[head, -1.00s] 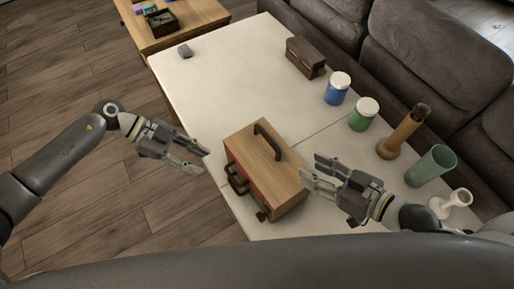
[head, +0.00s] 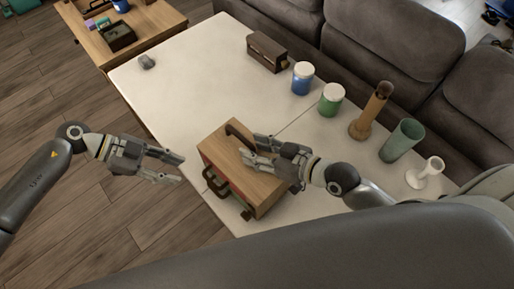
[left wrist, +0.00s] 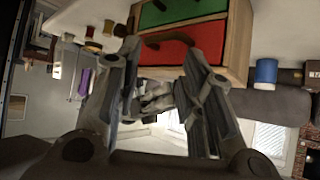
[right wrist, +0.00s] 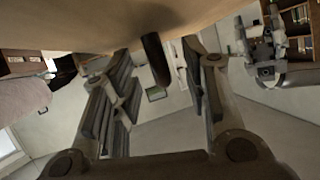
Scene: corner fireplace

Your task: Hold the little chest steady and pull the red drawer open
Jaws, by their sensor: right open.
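The little wooden chest (head: 265,184) stands at the near edge of the white table, with a dark carrying handle (head: 239,133) on top. Its front faces left in the head view. The left wrist view, which looks upside down, shows the red drawer (left wrist: 195,45) beside a green one (left wrist: 175,12); both look shut. The red drawer has a dark pull (left wrist: 168,38). My left gripper (head: 179,169) is open and empty, a short gap in front of the chest. My right gripper (head: 252,148) is open over the chest's top; the carrying handle (right wrist: 155,60) shows between its fingers in the right wrist view.
A grey sofa (head: 390,50) lies behind. The table's left part is mostly clear.

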